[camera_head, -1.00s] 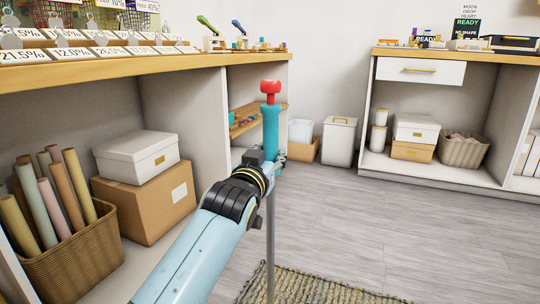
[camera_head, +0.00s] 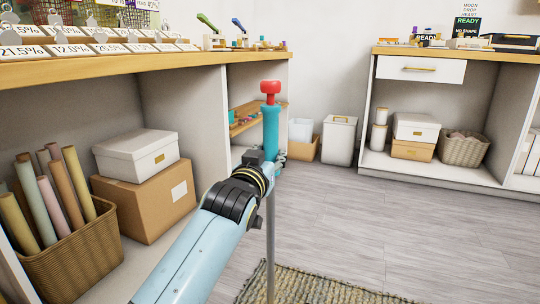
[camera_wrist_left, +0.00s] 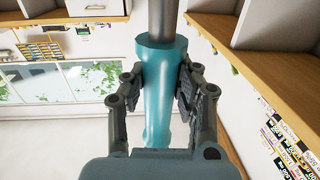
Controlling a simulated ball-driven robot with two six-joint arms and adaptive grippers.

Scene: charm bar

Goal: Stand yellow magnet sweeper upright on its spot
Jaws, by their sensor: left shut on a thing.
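A long tool that looks like the magnet sweeper has a teal handle (camera_head: 271,132), a red knob (camera_head: 270,87) on top and a thin grey shaft (camera_head: 270,235). It looks upright in the head view; no yellow shows on it. Its lower end is out of view at the bottom edge. My left gripper (camera_head: 273,158) is shut on the teal handle. In the left wrist view both fingers (camera_wrist_left: 160,85) lie along the sides of the handle (camera_wrist_left: 157,110), with the grey shaft (camera_wrist_left: 163,18) running out at the top. The spot cannot be made out. My right gripper is not in view.
A woven rug (camera_head: 310,286) lies on the floor by the shaft. A wooden-topped counter (camera_head: 150,66) with boxes and a basket (camera_head: 72,258) of rolls stands at left. A white bin (camera_head: 339,141) and another counter (camera_head: 455,52) stand at the back. Floor at right is clear.

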